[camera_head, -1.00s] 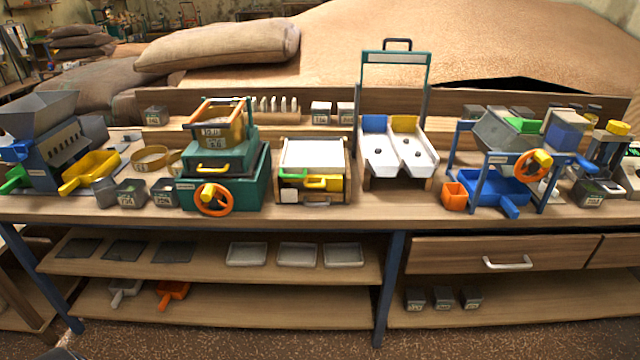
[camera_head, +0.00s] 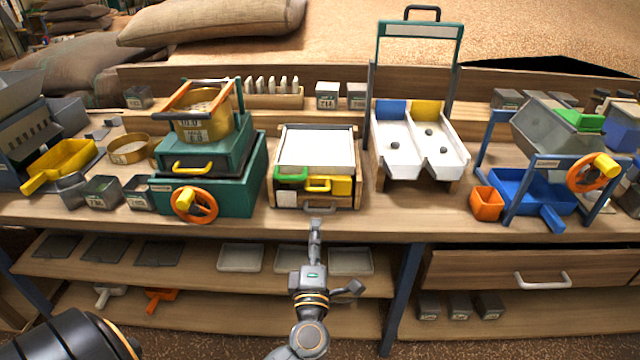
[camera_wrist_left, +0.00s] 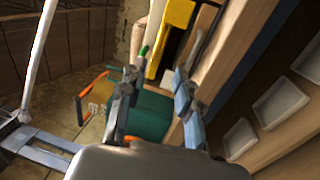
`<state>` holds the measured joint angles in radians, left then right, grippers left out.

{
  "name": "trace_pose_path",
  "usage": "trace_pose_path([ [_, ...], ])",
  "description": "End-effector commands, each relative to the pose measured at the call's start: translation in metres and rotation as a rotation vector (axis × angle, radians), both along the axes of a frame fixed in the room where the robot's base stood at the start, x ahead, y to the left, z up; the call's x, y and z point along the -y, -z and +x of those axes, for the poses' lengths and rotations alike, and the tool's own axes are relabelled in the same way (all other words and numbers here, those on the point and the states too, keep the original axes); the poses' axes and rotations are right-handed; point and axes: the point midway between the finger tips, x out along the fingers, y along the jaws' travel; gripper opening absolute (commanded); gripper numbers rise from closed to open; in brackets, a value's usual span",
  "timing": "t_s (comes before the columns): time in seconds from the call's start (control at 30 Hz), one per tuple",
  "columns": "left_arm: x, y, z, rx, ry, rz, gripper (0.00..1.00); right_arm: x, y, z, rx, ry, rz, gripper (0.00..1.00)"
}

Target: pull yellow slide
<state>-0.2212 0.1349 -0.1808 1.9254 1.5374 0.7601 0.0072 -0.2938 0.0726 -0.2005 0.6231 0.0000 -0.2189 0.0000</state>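The yellow slide (camera_head: 319,185), with a looped yellow handle, is at the front of a small wooden box with a white top (camera_head: 316,148) in the middle of the bench. A green handle (camera_head: 291,174) sits left of it. My left gripper (camera_head: 316,226) is in front of the bench edge, just below the slide and apart from it. In the left wrist view its two fingers (camera_wrist_left: 156,76) are spread with nothing held between them. The yellow slide (camera_wrist_left: 178,24) shows there beyond the fingertips. My right gripper is not in view.
A green machine with an orange wheel (camera_head: 195,204) stands left of the box. A white two-channel chute (camera_head: 420,145) stands right of it. The shelf below carries white trays (camera_head: 241,257). A narrow strip of bench in front of the box is clear.

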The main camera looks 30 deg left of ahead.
Motion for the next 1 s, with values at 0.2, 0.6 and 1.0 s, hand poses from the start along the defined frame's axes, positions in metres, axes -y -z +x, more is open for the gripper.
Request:
trace_pose_path([
  [0.2,-0.015,-0.008,0.024,0.005,-0.003,0.001,0.33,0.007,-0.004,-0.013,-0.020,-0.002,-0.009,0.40],
  [0.6,-0.057,-0.021,0.093,0.003,-0.002,0.001,0.33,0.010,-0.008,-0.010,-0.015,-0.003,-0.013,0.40],
  [1.0,-0.070,-0.023,0.115,0.000,0.000,0.000,0.33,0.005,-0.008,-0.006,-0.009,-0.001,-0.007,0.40],
])
